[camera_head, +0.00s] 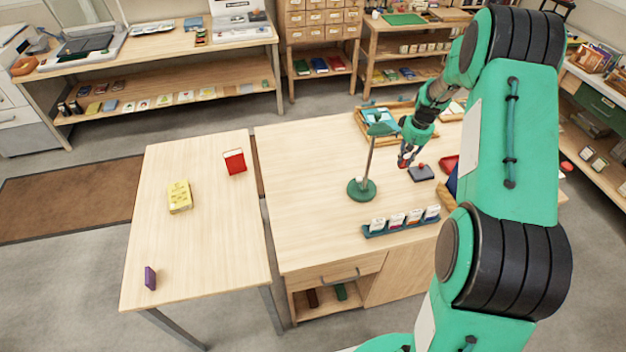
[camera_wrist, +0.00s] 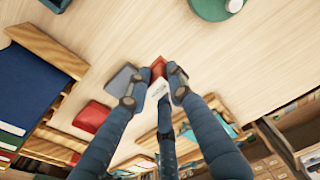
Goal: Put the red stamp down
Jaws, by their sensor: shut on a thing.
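My gripper (camera_head: 405,159) is over the right part of the wide wooden desk (camera_head: 310,235). In the wrist view its fingers (camera_wrist: 153,87) are closed around the red stamp (camera_wrist: 158,68), a small block with a red part and a pale part. The fingers hide some of it. I cannot tell whether it touches the desk. A dark grey pad (camera_head: 421,174) lies right beside the gripper, and it also shows in the wrist view (camera_wrist: 119,82). A small red spot shows at the pad in the head view.
A green lamp (camera_head: 362,190) stands left of the gripper. A rack of cards (camera_head: 400,229) sits at the front. A red flat item (camera_wrist: 92,116) and a blue book (camera_wrist: 25,88) lie beyond the pad. A wooden tray (camera_head: 363,128) is behind. The desk's left part is clear.

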